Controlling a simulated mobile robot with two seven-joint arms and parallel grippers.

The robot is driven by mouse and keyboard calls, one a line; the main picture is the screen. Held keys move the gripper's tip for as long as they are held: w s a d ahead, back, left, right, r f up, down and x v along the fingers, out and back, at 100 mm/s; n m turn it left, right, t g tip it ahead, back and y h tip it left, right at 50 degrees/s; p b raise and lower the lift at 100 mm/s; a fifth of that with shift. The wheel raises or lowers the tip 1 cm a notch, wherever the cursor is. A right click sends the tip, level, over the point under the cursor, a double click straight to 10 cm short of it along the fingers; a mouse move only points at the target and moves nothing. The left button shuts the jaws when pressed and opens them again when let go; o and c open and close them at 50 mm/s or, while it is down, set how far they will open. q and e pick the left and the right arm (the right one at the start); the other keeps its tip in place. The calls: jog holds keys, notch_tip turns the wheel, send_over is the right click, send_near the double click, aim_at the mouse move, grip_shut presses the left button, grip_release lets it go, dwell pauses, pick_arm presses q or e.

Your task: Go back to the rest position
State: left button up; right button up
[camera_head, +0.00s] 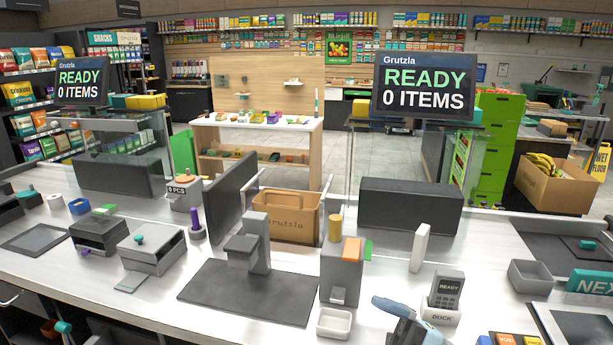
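The white counter (120,299) spans the picture in front of me.
A dark mat (220,290) with a grey stand (257,243), a brown Grutzla crate (285,217), a card reader (445,291) and a white dish (334,322) crowd the middle. Two READY screens (424,86) (81,79) rise behind. Bare counter shows at front left.

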jog(key=d+f+m+t+h, duration=0.3)
jog(key=f+m+t+h, duration=0.45)
jog(key=m, duration=0.35)
jog(key=d+f+m+t+h, duration=0.4)
jog(key=f+m+t+h, duration=0.3)
jog(key=f+m, duration=0.25)
jog(key=s+d+f+m+g+h, duration=0.2)
jog(key=s+f+m+g+h, duration=0.5)
jog(key=s+f, duration=0.75)
pick_arm(q)
notch_tip(320, 180, up, 13)
jog(key=a+p, duration=0.1)
jog(key=p, duration=1.3)
jog(key=shift+s+f, duration=0.15)
jog(key=shift+s, duration=0.1)
pick_arm(e)
notch_tip(320, 180, up, 11)
jog(key=w+d+n+y, duration=0.1)
jog(key=n+y, duration=0.1)
jog(key=shift+w+f, duration=0.2)
jog(key=shift+d, duration=0.1)
